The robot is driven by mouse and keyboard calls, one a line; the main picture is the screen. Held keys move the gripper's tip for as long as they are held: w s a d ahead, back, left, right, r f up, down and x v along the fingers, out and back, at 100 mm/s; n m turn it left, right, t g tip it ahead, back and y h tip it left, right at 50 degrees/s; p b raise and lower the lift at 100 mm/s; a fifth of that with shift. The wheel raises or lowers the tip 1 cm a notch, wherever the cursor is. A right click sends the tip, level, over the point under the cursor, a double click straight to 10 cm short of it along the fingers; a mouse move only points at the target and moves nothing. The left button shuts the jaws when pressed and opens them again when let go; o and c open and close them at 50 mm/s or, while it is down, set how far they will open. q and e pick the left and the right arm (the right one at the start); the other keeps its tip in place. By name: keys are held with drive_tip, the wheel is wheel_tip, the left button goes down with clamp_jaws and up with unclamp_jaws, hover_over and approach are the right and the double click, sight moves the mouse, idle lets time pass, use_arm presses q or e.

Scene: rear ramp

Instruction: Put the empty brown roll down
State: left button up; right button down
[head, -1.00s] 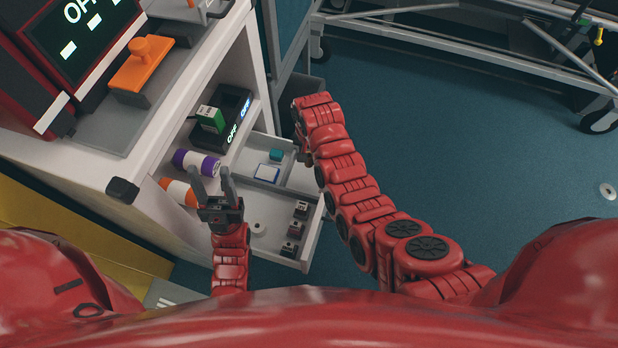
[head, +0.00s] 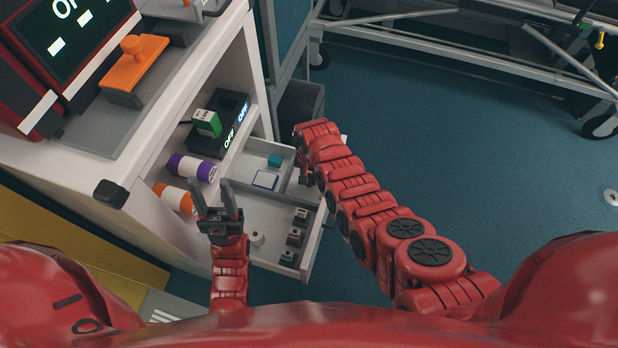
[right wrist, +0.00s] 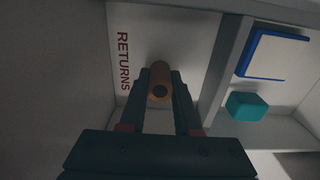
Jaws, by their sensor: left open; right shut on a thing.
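The brown roll (right wrist: 160,84) is in the right wrist view, between the two fingers of my right gripper (right wrist: 161,80), which is shut on it. Its near end shows a dark hole. The roll is over a pale surface beside the word RETURNS (right wrist: 123,61); I cannot tell whether it touches that surface. In the head view my right arm hides the roll and most of its gripper. My left gripper (head: 211,184) is open and empty, in front of the cabinet shelf and beside the open drawer (head: 318,240).
In the right wrist view a divider separates the roll from a teal block (right wrist: 247,105) and a blue-edged card (right wrist: 278,55). A purple-and-white roll (head: 192,168) and an orange-and-white roll (head: 176,198) lie on the shelf. Several small dark items and a white spool (head: 257,237) are in the drawer.

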drive_tip(key=shift+f, duration=0.15)
drive_tip(key=c, duration=0.6)
unclamp_jaws()
drive_tip(key=shift+r, duration=0.4)
wheel_tip(320, 180, up, 12)
drive_tip(key=p, duration=0.3)
drive_tip(key=shift+f, duration=0.2)
